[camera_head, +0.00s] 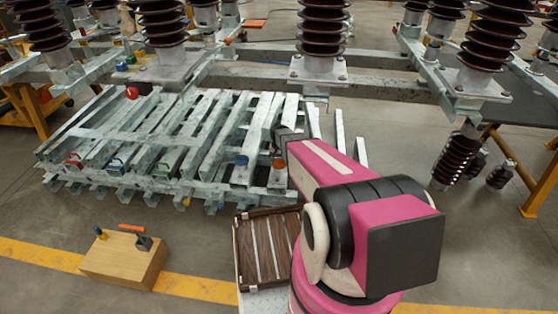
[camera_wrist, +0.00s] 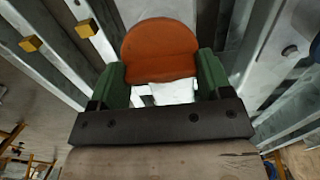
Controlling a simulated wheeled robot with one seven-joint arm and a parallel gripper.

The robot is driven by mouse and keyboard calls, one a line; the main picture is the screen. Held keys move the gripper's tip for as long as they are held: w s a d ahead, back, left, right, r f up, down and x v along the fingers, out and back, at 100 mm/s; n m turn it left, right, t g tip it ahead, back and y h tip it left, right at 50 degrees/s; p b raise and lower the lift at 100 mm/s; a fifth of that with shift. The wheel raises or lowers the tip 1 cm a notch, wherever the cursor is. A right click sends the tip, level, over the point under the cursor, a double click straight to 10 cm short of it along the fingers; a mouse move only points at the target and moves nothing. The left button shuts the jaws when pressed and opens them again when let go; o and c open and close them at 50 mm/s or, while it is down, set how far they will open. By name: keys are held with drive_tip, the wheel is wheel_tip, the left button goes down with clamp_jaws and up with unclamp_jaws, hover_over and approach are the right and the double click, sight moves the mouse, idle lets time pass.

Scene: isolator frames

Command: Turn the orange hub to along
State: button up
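The orange hub (camera_wrist: 160,45) fills the top middle of the wrist view, with a rounded upper edge and a flatter lower face. It also shows as a small orange spot in the head view (camera_head: 279,164), at the right side of the galvanized rack. My gripper (camera_wrist: 162,66) has its two green fingers apart, one on each side of the hub, close to its lower edges. I cannot tell whether both fingers press on it. In the head view my gripper (camera_head: 284,148) is at the hub, partly hidden by my pink arm. The hub's turn relative to the rack is unclear.
The galvanized rack (camera_head: 180,135) carries a red ball (camera_head: 131,92) and small red, green and blue fittings. Brown insulators (camera_head: 322,30) stand behind. A wooden block (camera_head: 125,262) with an orange handle and a slatted crate (camera_head: 267,250) are in front.

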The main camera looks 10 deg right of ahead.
drive_tip(key=shift+n, duration=0.4)
drive_tip(key=n, duration=0.8)
drive_tip(key=shift+n, duration=0.3)
drive_tip(key=n, duration=0.4)
drive_tip(key=shift+n, duration=2.1)
drive_tip(key=o, duration=0.9)
drive_tip(key=shift+o, duration=0.2)
